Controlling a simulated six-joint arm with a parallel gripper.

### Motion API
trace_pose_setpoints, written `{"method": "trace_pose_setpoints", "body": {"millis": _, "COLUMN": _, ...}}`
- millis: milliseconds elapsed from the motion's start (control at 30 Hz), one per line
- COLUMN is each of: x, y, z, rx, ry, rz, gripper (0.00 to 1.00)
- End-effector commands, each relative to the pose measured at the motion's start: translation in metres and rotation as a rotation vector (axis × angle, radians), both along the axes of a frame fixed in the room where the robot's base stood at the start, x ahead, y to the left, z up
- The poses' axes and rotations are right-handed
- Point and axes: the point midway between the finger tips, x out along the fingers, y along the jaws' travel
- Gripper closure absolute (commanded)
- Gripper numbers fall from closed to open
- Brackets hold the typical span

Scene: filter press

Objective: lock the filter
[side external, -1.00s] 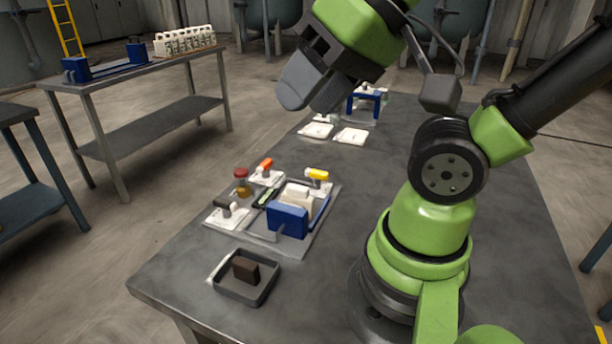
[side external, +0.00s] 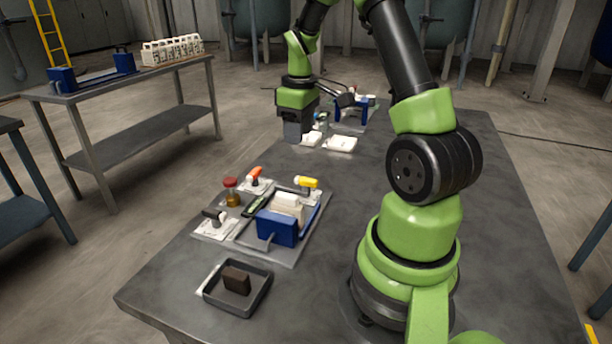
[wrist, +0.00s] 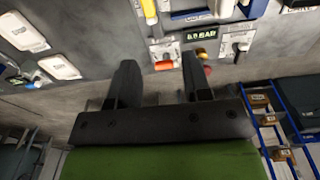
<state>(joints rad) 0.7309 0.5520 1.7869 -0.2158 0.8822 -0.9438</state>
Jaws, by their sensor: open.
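The filter press, blue end blocks (side external: 278,231) with white plates (side external: 289,208) between them, sits on a grey base tray on the table. Around it are a yellow handle (side external: 307,182), an orange-red handle (side external: 255,174) and a black handle (side external: 214,214), each on a white plate. A dark pressure display (wrist: 201,34) reads about 0.0 BAR. My gripper (side external: 297,134) points down over the table's far part, beyond the press and beside white pads. In the wrist view my gripper (wrist: 159,62) is open and empty, with the orange handle (wrist: 166,61) showing beyond its fingers.
White pads (side external: 341,144) and a blue frame (side external: 351,112) stand at the far end. A dark tray (side external: 210,296) with a brown block (side external: 237,280) is in front.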

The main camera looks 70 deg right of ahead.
Motion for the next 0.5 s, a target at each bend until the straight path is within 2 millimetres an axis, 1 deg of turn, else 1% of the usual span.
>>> {"method": "trace_pose_setpoints", "body": {"millis": 33, "x": -0.004, "y": -0.008, "z": -0.011, "rx": 0.010, "ry": 0.020, "rz": 0.007, "gripper": 0.55}}
{"method": "trace_pose_setpoints", "body": {"millis": 167, "x": -0.009, "y": -0.018, "z": -0.024, "rx": 0.020, "ry": 0.040, "rz": 0.027, "gripper": 0.55}}
{"method": "trace_pose_setpoints", "body": {"millis": 267, "x": -0.010, "y": -0.019, "z": -0.033, "rx": 0.024, "ry": 0.045, "rz": 0.032, "gripper": 0.55}}
{"method": "trace_pose_setpoints", "body": {"millis": 333, "x": -0.010, "y": -0.019, "z": -0.042, "rx": 0.025, "ry": 0.046, "rz": 0.032, "gripper": 0.55}}
{"method": "trace_pose_setpoints", "body": {"millis": 500, "x": -0.010, "y": -0.018, "z": -0.074, "rx": 0.027, "ry": 0.046, "rz": 0.031, "gripper": 0.55}}
